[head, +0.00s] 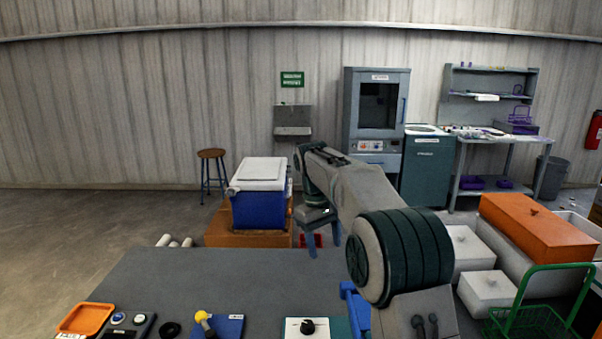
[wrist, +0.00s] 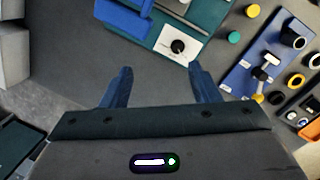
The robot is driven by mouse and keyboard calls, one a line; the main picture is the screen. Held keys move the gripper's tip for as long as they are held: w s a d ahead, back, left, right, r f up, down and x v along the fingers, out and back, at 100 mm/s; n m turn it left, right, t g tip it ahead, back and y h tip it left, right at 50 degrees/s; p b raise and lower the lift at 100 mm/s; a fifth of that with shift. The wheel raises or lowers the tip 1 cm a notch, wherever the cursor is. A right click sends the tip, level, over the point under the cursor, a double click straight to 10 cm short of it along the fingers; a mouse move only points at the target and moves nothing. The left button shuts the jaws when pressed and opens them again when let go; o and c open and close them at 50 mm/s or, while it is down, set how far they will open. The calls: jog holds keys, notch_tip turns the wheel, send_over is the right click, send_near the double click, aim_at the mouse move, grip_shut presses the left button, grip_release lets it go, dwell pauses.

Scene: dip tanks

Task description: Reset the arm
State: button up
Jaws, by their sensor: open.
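My arm reaches out over the grey bench (head: 190,275) in the head view, with its gripper (head: 323,242) pointing down near the bench's far edge. The two blue fingers are apart. In the wrist view my gripper (wrist: 160,78) is open, with only bare grey surface between the fingers. A white panel with a black knob (wrist: 177,46) lies beyond the fingertips in the wrist view. The same black knob (head: 308,326) shows at the front of the bench in the head view. The gripper touches nothing that I can see.
A blue cooler with a white lid (head: 258,208) stands behind the bench. An orange tray (head: 86,319) and a yellow-knobbed lever (head: 201,317) sit at the front left. White tanks (head: 490,290), an orange-lidded one (head: 535,228) and a green basket (head: 540,322) are at right. The bench's middle is clear.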

jog(key=s+d+r+m+t, duration=0.1)
jog(key=s+d, duration=0.2)
jog(key=s, duration=0.5)
jog(key=s+d+m+t+y, duration=0.1)
jog(key=s+d+m, duration=0.1)
jog(key=s, duration=0.5)
jog(key=s+d+r+m+t, duration=0.1)
jog(key=s+d, duration=0.2)
jog(key=s, duration=0.5)
jog(key=s+d+f+m+t, duration=0.1)
jog(key=s+f+m, duration=0.1)
jog(key=s+f, duration=0.4)
jog(key=s, duration=0.4)
jog(key=shift+d+f+y+b, duration=0.2)
jog(key=shift+f+y+b, duration=0.1)
jog(key=shift+y, duration=0.1)
jog(key=shift+c, duration=0.2)
